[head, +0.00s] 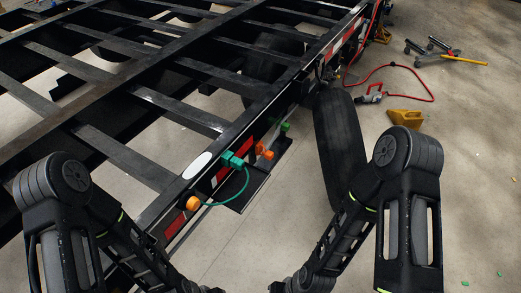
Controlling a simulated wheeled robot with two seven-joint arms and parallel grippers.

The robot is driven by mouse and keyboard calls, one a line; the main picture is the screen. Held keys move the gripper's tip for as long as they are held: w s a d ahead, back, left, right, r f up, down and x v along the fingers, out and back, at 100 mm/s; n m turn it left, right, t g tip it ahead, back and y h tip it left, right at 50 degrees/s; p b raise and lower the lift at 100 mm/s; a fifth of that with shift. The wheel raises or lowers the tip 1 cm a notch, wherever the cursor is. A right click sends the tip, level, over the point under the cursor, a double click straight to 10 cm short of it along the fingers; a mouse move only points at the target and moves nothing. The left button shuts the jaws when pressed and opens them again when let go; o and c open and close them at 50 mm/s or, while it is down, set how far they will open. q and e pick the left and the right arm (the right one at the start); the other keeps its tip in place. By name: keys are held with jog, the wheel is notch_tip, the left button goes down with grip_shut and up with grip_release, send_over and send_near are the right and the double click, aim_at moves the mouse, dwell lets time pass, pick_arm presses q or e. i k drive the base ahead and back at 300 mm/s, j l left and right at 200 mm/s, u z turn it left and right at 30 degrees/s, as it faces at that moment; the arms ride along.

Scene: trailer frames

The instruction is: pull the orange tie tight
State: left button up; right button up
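Two small orange pieces are on the trailer frame's side rail (276,98) in the head view. One orange piece (264,151) sits beside a teal-green block (233,160). The other, a rounder orange piece (193,203), is nearer me at the end of a thin green line (244,186) that loops down from the block. I cannot tell which orange piece is the tie, or how tight it is. My arms reach down on the left and right; their far ends run to the bottom edge, below both orange pieces. Neither gripper's fingers show.
A black tyre (338,145) stands beside the rail, left of my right arm. A yellow wedge (405,118), a red hose (432,88) and tools (450,58) lie on the floor at upper right. The concrete floor between my arms (275,235) is mostly clear.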

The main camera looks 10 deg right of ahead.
aim_at(269, 155)
jog(key=l+u, duration=0.1)
jog(key=u, duration=0.45)
jog(key=i+l+u, duration=0.1)
jog(key=l+u, duration=0.25)
jog(key=l, duration=0.15)
jog(key=l+u, duration=0.35)
jog(key=l, duration=0.2)
jog(key=l+u, duration=0.35)
jog(key=l, duration=0.15)
jog(key=k+l, duration=0.1)
jog(key=l, duration=0.35)
jog(key=k+l, duration=0.1)
jog(key=l, duration=0.35)
jog(key=l+u, duration=0.1)
jog(key=l, duration=0.35)
jog(key=k+l, duration=0.15)
jog(key=l, duration=0.3)
jog(key=k+l, duration=0.15)
jog(key=l, duration=0.3)
